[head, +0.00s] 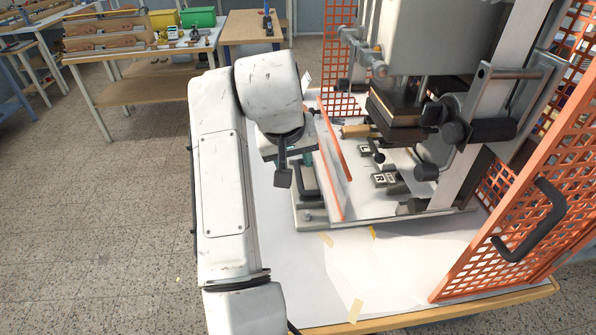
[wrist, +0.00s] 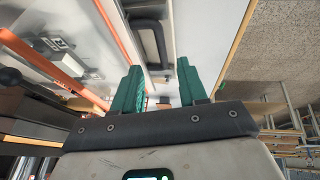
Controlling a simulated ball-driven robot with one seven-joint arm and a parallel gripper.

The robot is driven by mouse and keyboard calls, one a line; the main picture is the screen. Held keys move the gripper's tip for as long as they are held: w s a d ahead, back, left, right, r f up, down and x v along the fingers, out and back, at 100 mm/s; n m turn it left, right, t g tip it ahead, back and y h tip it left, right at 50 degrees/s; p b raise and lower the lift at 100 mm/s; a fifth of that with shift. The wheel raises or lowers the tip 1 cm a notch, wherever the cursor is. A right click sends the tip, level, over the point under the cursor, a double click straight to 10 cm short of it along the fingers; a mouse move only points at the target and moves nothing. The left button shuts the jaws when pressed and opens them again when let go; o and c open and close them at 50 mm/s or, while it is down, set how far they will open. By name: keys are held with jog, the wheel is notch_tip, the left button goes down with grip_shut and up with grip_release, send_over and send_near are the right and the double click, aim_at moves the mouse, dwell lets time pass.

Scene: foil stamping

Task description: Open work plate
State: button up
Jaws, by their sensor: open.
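The foil stamping press (head: 410,120) stands on the white-topped table. At its left side a pale plate with orange edges (head: 333,170) stands tilted up; I take it to be the work plate, but cannot be sure. A dark bar handle (head: 309,182) is beside it, on the side toward my arm. In the wrist view the handle (wrist: 154,48) lies ahead of and between the two green fingers of my gripper (wrist: 160,88). The fingers are apart with nothing gripped between them. Whether they touch the handle cannot be told. In the head view my arm and wrist hide most of the gripper.
An orange mesh guard with a black handle (head: 535,222) stands open at the right. Black clamp levers and small blocks (head: 385,179) sit on the press base. The white table front (head: 385,270) is clear apart from tape strips. Other workbenches (head: 135,50) stand behind left.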

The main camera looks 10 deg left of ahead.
aim_at(300, 181)
jog(key=p+x, duration=0.1)
jog(key=x, duration=0.8)
grip_shut()
dwell(0.5)
